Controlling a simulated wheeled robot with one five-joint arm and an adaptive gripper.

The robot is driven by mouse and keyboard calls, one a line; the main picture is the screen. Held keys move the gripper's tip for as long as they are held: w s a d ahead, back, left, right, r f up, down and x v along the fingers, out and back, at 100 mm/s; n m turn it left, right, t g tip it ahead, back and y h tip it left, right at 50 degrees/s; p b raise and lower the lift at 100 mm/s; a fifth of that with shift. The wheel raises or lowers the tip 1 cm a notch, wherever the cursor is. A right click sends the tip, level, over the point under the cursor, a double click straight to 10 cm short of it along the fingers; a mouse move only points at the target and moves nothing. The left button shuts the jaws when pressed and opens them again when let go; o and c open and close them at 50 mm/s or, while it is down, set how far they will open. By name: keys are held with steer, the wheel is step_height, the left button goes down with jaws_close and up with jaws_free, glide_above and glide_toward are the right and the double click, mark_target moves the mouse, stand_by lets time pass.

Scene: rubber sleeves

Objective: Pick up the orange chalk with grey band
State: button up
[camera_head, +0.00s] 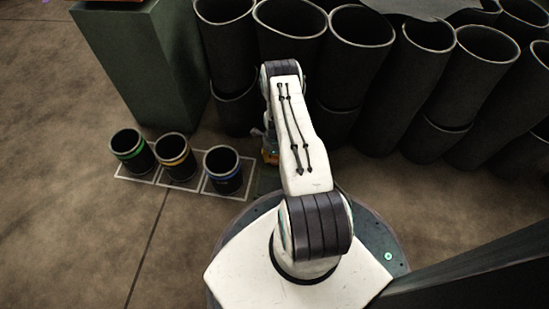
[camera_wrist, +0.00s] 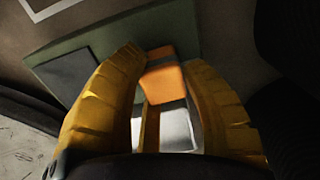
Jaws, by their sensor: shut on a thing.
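The orange chalk with a grey band (camera_wrist: 167,86) shows between my yellow fingers in the wrist view. Its far part is orange, with a darker grey band near the far end; a pale grey-white surface shows nearer the palm. My gripper (camera_wrist: 163,64) is shut on the chalk, one finger on each side. Beyond it lies a dark green board (camera_wrist: 190,35). In the head view my gripper (camera_head: 269,150) is mostly hidden behind my white arm, and the chalk cannot be made out there.
Three dark cups with green (camera_head: 132,152), yellow (camera_head: 175,157) and blue (camera_head: 223,170) bands stand in white-outlined squares at left. A green block (camera_head: 145,70) stands behind them. Several large black sleeves (camera_head: 352,60) line the back. Open floor (camera_head: 60,220) lies at left.

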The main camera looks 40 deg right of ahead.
steer(key=shift+r+p, duration=0.45)
steer(key=shift+r, duration=0.15)
step_height(320, 180, up, 4)
steer(key=shift+f+p, duration=0.25)
steer(key=shift+p, duration=0.8)
steer(key=s+r+p, duration=0.1)
steer(key=s+r, duration=0.1)
steer(key=s, duration=0.1)
steer(key=s+d+r+p, duration=0.1)
steer(key=s+r+p, duration=0.1)
steer(key=s, duration=0.2)
steer(key=s+d+r+p, duration=0.1)
steer(key=s+r+p, duration=0.1)
steer(key=s, duration=0.2)
steer(key=shift+s+r, duration=0.1)
steer(key=shift+s, duration=0.15)
